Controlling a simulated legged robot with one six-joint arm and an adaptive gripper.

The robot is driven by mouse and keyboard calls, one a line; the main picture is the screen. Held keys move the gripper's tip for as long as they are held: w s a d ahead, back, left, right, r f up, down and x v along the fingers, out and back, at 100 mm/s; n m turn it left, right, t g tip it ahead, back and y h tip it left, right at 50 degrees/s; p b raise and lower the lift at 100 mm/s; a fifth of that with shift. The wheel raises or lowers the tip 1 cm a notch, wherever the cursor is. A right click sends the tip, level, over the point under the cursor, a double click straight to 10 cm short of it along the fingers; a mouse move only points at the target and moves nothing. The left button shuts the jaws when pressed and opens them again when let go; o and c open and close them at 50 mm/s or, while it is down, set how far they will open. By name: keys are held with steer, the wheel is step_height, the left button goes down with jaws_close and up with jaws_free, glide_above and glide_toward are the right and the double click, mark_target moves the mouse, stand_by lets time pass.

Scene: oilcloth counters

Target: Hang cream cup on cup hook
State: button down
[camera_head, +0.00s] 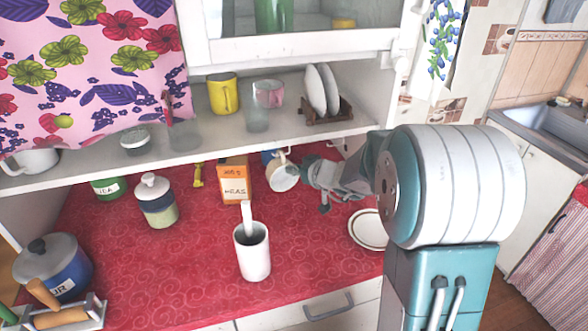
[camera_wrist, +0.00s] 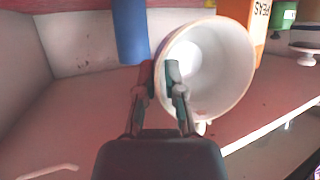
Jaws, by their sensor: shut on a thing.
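The cream cup (camera_head: 285,177) is tilted in the head view, under the shelf, beside the orange box. In the wrist view the cup (camera_wrist: 225,70) turns its open mouth towards the camera. A small part sticks out at its lower rim, perhaps the handle. My gripper (camera_head: 306,172) is shut on the cup; the wrist view shows its fingers (camera_wrist: 174,82) at the near rim and wall. A blue thing (camera_head: 268,156) is close behind the cup, and a blue cylinder (camera_wrist: 130,30) shows beside it in the wrist view. I cannot make out the cup hook clearly.
The shelf (camera_head: 205,150) above holds a yellow cup (camera_head: 223,94), a pink-white cup (camera_head: 268,93), glasses and a plate rack (camera_head: 327,112). Below are the orange box (camera_head: 234,180), a white holder (camera_head: 252,250), a jar (camera_head: 157,200) and a plate (camera_head: 369,229). The front red counter is partly clear.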

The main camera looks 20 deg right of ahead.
steer(key=c, duration=0.7)
jaws_free()
steer(key=v, duration=1.2)
steer(key=s+a+r+g, duration=0.1)
steer(key=s+a+g, duration=0.4)
steer(key=s+a, duration=0.65)
steer(key=shift+s+d+r+m+g+h, duration=0.1)
steer(key=shift+s+d+m+g+h, duration=0.25)
steer(key=shift+s+m+h, duration=1.1)
steer(key=shift+s+d+m+g+h, duration=0.15)
steer(key=shift+s+d+h, duration=0.25)
steer(key=shift+s, duration=2.1)
steer(key=shift+s+d+r+m+g+h, duration=0.1)
steer(key=shift+s+d+m+g+h, duration=0.5)
steer(key=shift+s, duration=1.4)
